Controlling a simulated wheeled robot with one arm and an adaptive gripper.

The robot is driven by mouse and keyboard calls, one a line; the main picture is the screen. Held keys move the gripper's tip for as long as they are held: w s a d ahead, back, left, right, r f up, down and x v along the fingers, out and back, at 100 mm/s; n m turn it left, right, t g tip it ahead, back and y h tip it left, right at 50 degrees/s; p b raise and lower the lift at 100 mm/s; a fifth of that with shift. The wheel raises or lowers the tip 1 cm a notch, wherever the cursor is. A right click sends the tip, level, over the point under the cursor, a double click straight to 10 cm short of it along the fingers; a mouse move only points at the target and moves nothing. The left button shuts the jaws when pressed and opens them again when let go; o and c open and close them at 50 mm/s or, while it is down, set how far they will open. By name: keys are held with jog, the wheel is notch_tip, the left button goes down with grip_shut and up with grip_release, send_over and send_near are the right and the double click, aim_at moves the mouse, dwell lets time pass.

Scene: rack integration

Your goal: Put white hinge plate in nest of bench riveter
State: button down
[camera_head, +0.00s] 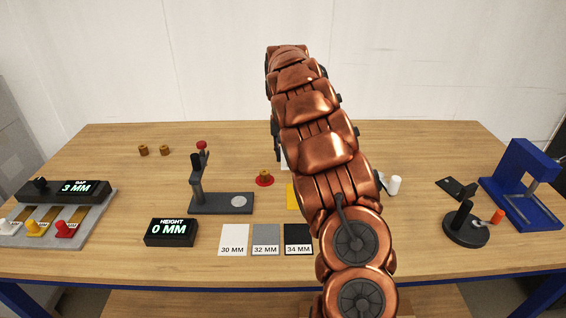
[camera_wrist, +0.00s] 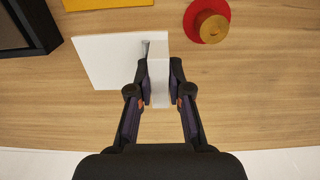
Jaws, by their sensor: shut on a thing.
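In the wrist view my gripper (camera_wrist: 160,80) is shut on a small pale piece (camera_wrist: 160,87), which looks like the white hinge plate. A grey metal pin-like end (camera_wrist: 146,46) shows beside the left fingertip. The fingers hide part of the piece. A white square pad (camera_wrist: 100,62) lies under and left of the fingertips; I cannot tell whether the piece touches it. In the head view my arm hides the gripper and the piece. A blue C-shaped frame (camera_head: 511,192) at the far right may be the bench riveter; its nest is not clear.
A dark round-based stand (camera_head: 465,230) and dark plate (camera_head: 455,188) are near the blue frame. A brass bushing (camera_head: 265,175) sits on a red disc. A grey gauge stand (camera_head: 222,203), height display (camera_head: 170,232) and labelled cards (camera_head: 265,240) stand left of my arm. The back right is clear.

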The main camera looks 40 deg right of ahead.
aim_at(284, 164)
jog(key=shift+f+p, duration=0.45)
jog(key=shift+f, duration=1.65)
jog(key=shift+f, duration=0.1)
jog(key=c, duration=1.1)
grip_release()
jog(key=shift+r+b, duration=1.35)
jog(key=shift+r, duration=4.8)
jog(key=shift+a, duration=0.1)
